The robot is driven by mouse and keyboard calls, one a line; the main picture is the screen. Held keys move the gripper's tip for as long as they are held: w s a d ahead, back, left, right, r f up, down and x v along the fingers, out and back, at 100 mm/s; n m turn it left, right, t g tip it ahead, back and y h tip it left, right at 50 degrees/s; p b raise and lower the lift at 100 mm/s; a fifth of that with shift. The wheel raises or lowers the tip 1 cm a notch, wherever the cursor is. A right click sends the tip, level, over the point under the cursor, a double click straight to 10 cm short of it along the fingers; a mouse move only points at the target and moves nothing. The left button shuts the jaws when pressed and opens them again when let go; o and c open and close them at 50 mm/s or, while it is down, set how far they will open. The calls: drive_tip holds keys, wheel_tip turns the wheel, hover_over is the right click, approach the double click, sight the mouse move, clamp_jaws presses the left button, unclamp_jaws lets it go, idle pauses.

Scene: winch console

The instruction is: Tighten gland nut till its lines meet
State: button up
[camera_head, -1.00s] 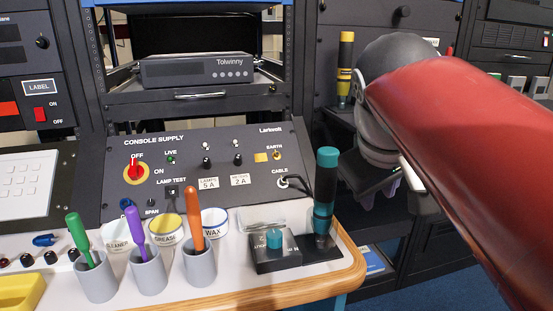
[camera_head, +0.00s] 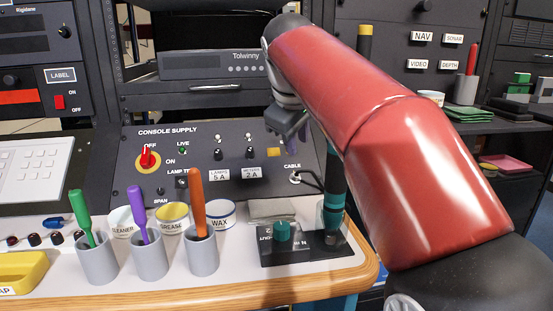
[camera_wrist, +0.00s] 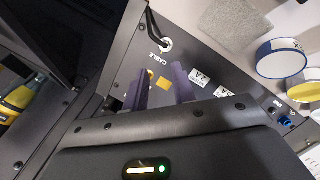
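The cable gland (camera_head: 295,178) is a small pale round fitting under the CABLE label on the sloping console panel, with a black cable leaving it. It also shows in the wrist view as a whitish ring (camera_wrist: 166,45) near the top centre. Its alignment lines are too small to make out. My gripper (camera_head: 292,143) hangs in front of the panel, above the gland in the head view. In the wrist view its two purple fingers (camera_wrist: 161,87) stand apart with nothing between them, and the gland lies beyond their tips. The gripper does not touch the gland.
A teal-and-black tool (camera_head: 334,190) stands upright on a black base at the right bench end, partly behind my arm. A teal knob (camera_head: 282,231) is beside it. Handled tools in grey cups (camera_head: 201,257) and labelled tubs (camera_head: 220,215) line the bench in front of the console.

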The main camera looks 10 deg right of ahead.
sight(295, 174)
drive_tip(key=shift+n+h, duration=0.3)
drive_tip(key=shift+n, duration=0.3)
drive_tip(key=b+x, duration=0.1)
drive_tip(key=x, duration=0.1)
drive_tip(key=a+b+x, duration=0.1)
drive_tip(key=x, duration=0.2)
drive_tip(key=b+x, duration=0.1)
drive_tip(key=x, duration=0.1)
drive_tip(key=shift+a+f, duration=0.3)
drive_tip(key=shift+f, duration=0.15)
drive_tip(key=shift+b+x, duration=0.45)
drive_tip(key=shift+x, duration=1.1)
